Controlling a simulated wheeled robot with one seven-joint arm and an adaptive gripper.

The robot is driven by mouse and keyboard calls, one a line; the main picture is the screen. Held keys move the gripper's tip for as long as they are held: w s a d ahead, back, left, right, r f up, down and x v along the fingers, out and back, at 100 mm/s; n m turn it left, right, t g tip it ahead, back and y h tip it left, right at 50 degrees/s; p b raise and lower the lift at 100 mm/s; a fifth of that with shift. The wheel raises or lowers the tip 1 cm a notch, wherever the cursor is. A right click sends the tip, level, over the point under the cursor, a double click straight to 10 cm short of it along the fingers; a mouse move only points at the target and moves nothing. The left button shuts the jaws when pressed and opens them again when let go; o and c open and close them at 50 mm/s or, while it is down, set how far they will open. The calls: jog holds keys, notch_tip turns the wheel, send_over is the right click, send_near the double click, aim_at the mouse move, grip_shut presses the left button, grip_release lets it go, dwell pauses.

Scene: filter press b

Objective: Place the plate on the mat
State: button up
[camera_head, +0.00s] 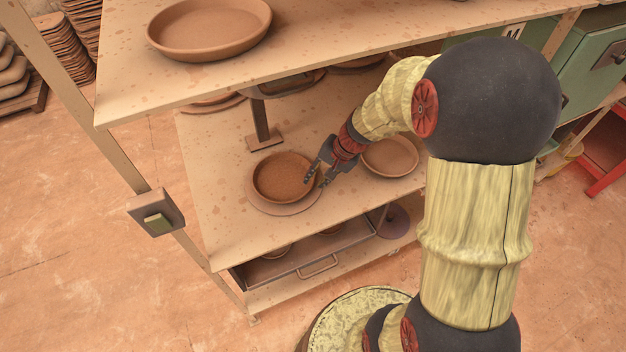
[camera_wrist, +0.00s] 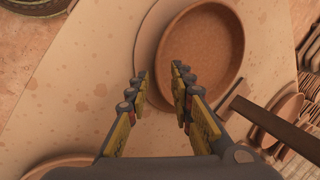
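A round brown clay plate (camera_head: 284,177) with a raised rim rests on a thin round mat (camera_head: 292,209) on the middle shelf. The mat shows as a paler disc edge under the plate, more on one side than the other. In the wrist view the plate (camera_wrist: 213,45) fills the upper middle, with the mat (camera_wrist: 148,38) showing along its left. My gripper (camera_head: 323,180) is at the plate's right edge in the head view. In the wrist view its fingers (camera_wrist: 159,76) are apart, with the near rim seen between them. I cannot tell whether they touch it.
A second plate (camera_head: 390,156) stands on the same shelf right of my gripper. The upper shelf (camera_head: 330,45) overhangs the back and carries a large plate (camera_head: 209,27). A post (camera_head: 262,125) stands behind the mat. The shelf's front left is clear.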

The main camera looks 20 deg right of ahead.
jog(key=p+v, duration=0.2)
jog(key=v, duration=0.6)
jog(key=s+a+r+n+t+h, duration=0.1)
jog(key=s+a+r+n, duration=0.3)
jog(key=s+r, duration=0.5)
jog(key=s+a+r+n+t+h, duration=0.1)
jog(key=s+a+r+n, duration=0.3)
jog(key=s+r, duration=0.4)
jog(key=shift+s+a+r+n+h, duration=0.25)
jog(key=shift+s+r+n+h, duration=0.2)
jog(key=shift+h, duration=0.25)
